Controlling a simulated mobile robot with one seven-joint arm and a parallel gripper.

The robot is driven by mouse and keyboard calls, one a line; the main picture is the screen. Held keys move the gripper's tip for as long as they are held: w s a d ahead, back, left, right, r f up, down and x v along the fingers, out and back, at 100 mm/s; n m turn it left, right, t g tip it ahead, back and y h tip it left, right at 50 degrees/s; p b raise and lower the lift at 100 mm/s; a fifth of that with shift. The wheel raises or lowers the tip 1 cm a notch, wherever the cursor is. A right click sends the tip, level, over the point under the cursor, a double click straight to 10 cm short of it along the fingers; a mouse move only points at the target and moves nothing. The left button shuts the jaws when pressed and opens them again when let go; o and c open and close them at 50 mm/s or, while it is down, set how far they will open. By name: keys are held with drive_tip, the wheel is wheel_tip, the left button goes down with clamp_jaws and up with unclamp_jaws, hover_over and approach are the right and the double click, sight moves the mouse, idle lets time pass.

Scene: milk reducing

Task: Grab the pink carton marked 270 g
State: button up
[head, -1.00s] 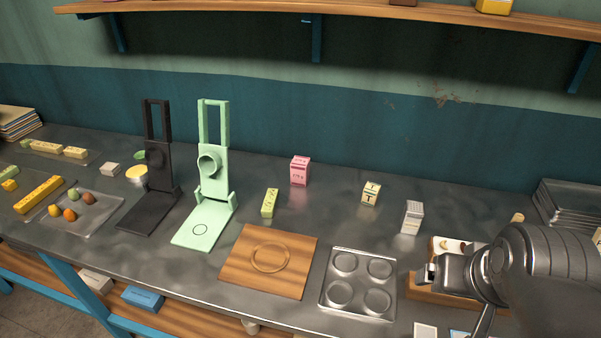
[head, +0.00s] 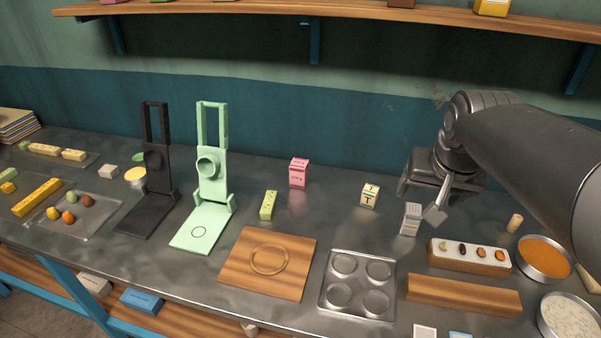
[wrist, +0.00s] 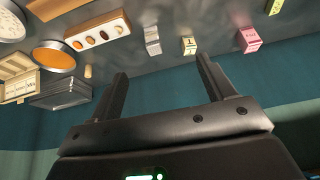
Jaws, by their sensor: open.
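The pink carton (head: 299,173) stands upright at the back of the metal counter, right of the green stand. It also shows in the wrist view (wrist: 250,40) at the upper right, apart from my fingers. Its printed marking is too small to read. My gripper (head: 420,208) is open and empty, raised over the right part of the counter near a grey-white carton (head: 411,219). In the wrist view my gripper's two fingers (wrist: 162,85) are spread wide with nothing between them. A cream carton (head: 370,196) stands between the pink carton and my gripper.
A yellow-green block (head: 268,205) and the green stand (head: 212,180) are left of the pink carton. A wooden board (head: 240,265) and a metal tray with round wells (head: 325,300) lie in front. A wooden shelf (head: 350,18) runs above.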

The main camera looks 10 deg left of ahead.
drive_tip(key=w+a, duration=0.5)
drive_tip(key=w, duration=0.4)
hover_over(299, 171)
drive_tip(key=s, duration=0.1)
wheel_tip(299, 171, down, 17)
drive_tip(key=shift+g, duration=0.3)
drive_tip(key=x, duration=1)
drive_tip(key=shift+a+f, duration=0.2)
drive_tip(key=shift+a, duration=0.05)
drive_tip(key=shift+c, duration=0.4)
drive_tip(key=c, duration=1.1)
drive_tip(key=shift+r, duration=0.15)
drive_tip(key=shift+c, duration=0.2)
